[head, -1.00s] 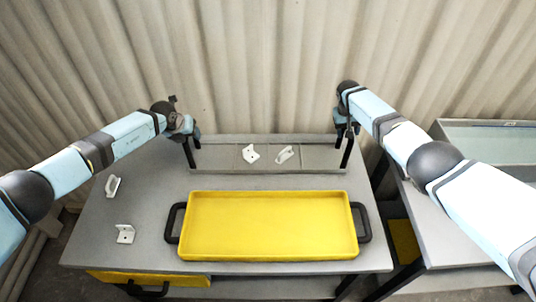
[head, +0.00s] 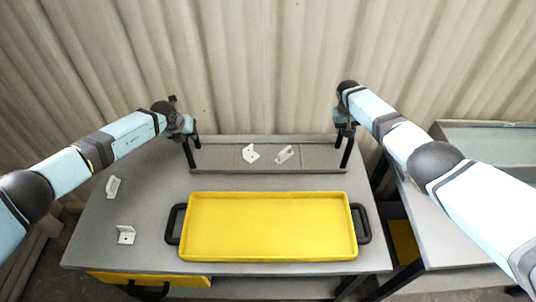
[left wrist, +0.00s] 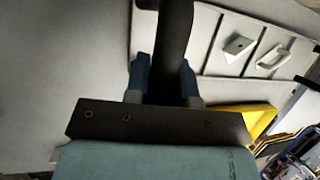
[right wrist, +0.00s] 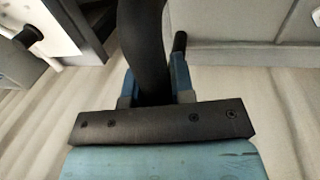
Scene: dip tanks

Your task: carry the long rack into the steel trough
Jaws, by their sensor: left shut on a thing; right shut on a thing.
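The long rack (head: 215,159) is a grey, shallow, divided tray with tall black handles at its ends, at the back of the grey table. Two white brackets (head: 250,153) (head: 285,154) lie in it. My left gripper (head: 188,134) is shut on its left handle, which shows between the blue fingers in the left wrist view (left wrist: 168,70). My right gripper (head: 346,131) is shut on the right handle, seen in the right wrist view (right wrist: 146,50). I cannot tell whether the rack touches the table. The steel trough (head: 485,130) stands on the right bench, partly behind my right arm.
A yellow tray (head: 270,225) with black side handles fills the table's front middle. Two loose white brackets (head: 113,187) (head: 126,235) lie on the table's left. A corrugated wall (head: 265,70) rises close behind. A gap separates the table from the right bench.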

